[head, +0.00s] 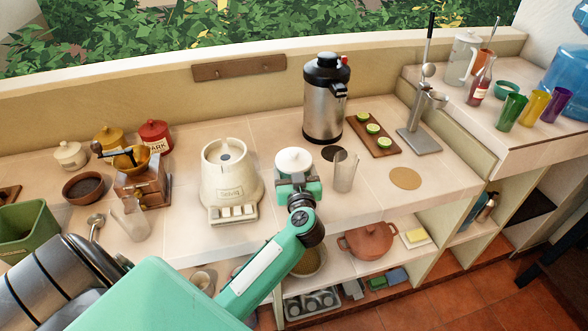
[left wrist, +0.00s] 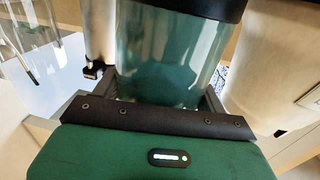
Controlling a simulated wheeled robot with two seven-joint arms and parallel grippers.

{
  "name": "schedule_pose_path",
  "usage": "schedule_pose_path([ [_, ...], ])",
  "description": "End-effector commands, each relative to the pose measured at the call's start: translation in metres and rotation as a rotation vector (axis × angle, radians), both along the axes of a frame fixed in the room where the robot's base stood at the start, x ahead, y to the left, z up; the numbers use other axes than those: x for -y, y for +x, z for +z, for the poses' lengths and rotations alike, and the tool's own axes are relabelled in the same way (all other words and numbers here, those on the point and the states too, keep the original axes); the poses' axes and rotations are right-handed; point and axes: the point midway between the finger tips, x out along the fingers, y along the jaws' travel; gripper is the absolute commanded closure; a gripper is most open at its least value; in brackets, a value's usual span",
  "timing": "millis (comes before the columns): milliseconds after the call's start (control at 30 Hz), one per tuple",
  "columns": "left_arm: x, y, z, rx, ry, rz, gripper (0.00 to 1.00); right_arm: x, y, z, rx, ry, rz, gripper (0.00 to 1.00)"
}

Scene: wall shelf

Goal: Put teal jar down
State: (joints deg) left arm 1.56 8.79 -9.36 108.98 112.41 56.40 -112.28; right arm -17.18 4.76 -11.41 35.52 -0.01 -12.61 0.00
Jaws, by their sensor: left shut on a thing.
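The teal jar has a white knobbed lid (head: 293,160). In the left wrist view its teal body (left wrist: 165,60) stands between my fingers. My left gripper (head: 298,184) is shut on it over the counter, and the gripper hides most of the body in the head view. The jar looks upright. I cannot tell whether its bottom touches the counter. My right gripper is not in view.
A cream blender base (head: 230,182) stands close left of the jar and a clear glass (head: 345,171) close right. Behind are a steel airpot (head: 324,104) and a board with lime slices (head: 372,134). A tan round mat (head: 405,178) lies bare at right, with free counter around it.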

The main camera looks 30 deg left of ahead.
Motion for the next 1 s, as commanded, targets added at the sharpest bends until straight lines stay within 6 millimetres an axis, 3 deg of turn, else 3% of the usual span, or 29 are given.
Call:
schedule_pose_path([
  [133,0.0,0.0,-0.001,0.001,0.002,0.0,0.81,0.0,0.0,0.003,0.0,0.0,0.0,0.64],
  [167,0.0,0.0,-0.003,-0.001,0.001,0.0,0.23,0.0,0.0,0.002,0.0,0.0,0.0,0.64],
  [267,0.0,0.0,-0.003,0.0,0.0,0.0,0.05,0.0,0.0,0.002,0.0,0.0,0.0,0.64],
  [633,0.001,-0.001,0.0,0.001,-0.001,0.0,0.05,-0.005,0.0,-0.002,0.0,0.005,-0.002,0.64],
  [1000,0.05,-0.055,-0.002,-0.001,-0.003,-0.002,0.05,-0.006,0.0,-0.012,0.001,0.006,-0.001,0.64],
])
